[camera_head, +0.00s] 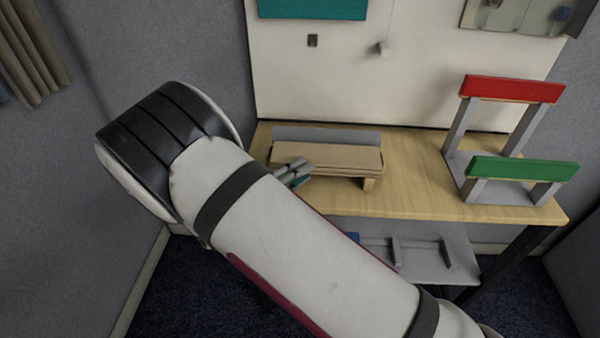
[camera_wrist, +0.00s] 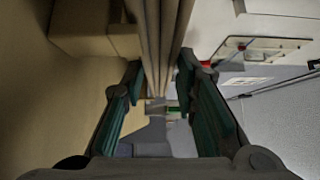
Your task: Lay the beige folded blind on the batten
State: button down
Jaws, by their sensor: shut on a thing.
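The beige folded blind (camera_head: 325,157) is a long layered slab over the left part of the table. In the wrist view its folded layers (camera_wrist: 161,40) run between the two teal-padded fingers. My gripper (camera_head: 293,173) is at the blind's left front edge and is shut on it; it also shows in the wrist view (camera_wrist: 162,95). A light wooden block (camera_head: 369,184) shows under the blind's right end. I cannot tell whether this is part of the batten, or whether the blind touches it. The blind's left front part is hidden by my gripper.
A grey upright board (camera_head: 345,136) stands behind the blind. At the right are grey stands with a red bar (camera_head: 512,90) and a green bar (camera_head: 522,168). The wooden tabletop (camera_head: 415,185) is clear between. A lower grey shelf (camera_head: 420,245) holds small items.

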jog(key=shift+f, duration=0.1)
jog(key=c, duration=1.2)
grip_release()
jog(key=v, duration=1.2)
jog(key=s+d+r+m+g+y+p, duration=0.25)
jog(key=d+r+m+g, duration=0.35)
jog(key=d+r+m, duration=0.45)
jog(key=s+d+r+m+g+y+p, duration=0.1)
jog(key=s+d+r+m+g+p, duration=0.15)
jog(key=d+r+m+g, duration=0.6)
jog(key=s+d+r+m+t+y+p, duration=0.2)
jog(key=s+d+r+m+y, duration=0.3)
jog(key=s+m, duration=0.5)
jog(key=s+d+r+m+t+y+p, duration=0.2)
jog(key=s+d+r+m+t+y, duration=0.2)
jog(key=s+r+m, duration=0.4)
jog(key=s+d+m+y, duration=0.1)
jog(key=s+d+m, duration=0.1)
jog(key=m, duration=0.5)
jog(key=shift+s+d, duration=0.4)
